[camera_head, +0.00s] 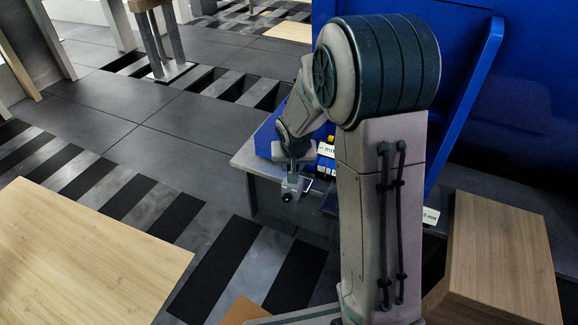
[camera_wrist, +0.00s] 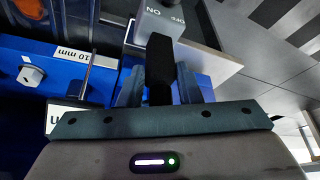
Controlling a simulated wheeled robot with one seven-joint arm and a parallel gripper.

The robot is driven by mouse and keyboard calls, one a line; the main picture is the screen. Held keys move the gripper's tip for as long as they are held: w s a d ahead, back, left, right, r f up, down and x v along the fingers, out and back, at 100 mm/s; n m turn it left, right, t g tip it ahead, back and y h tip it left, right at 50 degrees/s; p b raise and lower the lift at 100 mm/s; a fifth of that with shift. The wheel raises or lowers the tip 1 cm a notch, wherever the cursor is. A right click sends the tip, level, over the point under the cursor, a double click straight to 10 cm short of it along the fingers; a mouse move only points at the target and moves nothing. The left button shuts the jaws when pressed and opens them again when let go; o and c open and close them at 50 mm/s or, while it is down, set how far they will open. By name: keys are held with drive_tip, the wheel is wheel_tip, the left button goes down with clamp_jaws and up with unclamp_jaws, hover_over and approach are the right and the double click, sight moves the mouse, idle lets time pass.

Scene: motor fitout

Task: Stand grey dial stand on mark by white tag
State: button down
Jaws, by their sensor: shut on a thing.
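The grey dial stand (camera_head: 292,184) shows in the head view as a small light-grey block with a dark round part, beyond the front edge of the grey bench. In the head view my gripper (camera_head: 295,166) points down over the bench's left end. White tags show on the blue fixture: one (camera_head: 326,150) near my gripper, and one reading "10 mm" (camera_wrist: 72,52). I cannot make out the mark.
The blue fixture (camera_wrist: 100,75) carries a metal pin (camera_wrist: 88,74) and a pale knob (camera_wrist: 33,76) beside my gripper. The grey bench (camera_head: 246,160) ends near the stand. A wooden box (camera_head: 505,255) stands at right. A wooden table (camera_head: 80,255) is at lower left.

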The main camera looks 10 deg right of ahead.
drive_tip(key=w+d+f+p, duration=0.1)
drive_tip(key=w+d, duration=0.3)
drive_tip(key=w, duration=0.1)
drive_tip(key=shift+w+p, duration=0.35)
drive_tip(key=shift+f, duration=0.1)
drive_tip(key=shift+f+b, duration=0.4)
idle(1.7)
drive_tip(key=c, duration=1)
unclamp_jaws()
drive_tip(key=shift+o, duration=0.2)
drive_tip(key=s+a+r+p, duration=0.1)
drive_tip(key=s+r+p, duration=0.9)
drive_tip(key=r, duration=0.8)
drive_tip(key=s+a+r+n+g+p, duration=0.1)
drive_tip(key=s+r+p, duration=1)
drive_tip(key=r+p, duration=0.4)
drive_tip(key=s+a+r+p, duration=0.1)
drive_tip(key=s+r+p, duration=0.9)
drive_tip(key=r, duration=1.1)
drive_tip(key=p, duration=0.3)
drive_tip(key=shift+s+r+n+g+y, duration=0.3)
drive_tip(key=shift+g+y, duration=0.1)
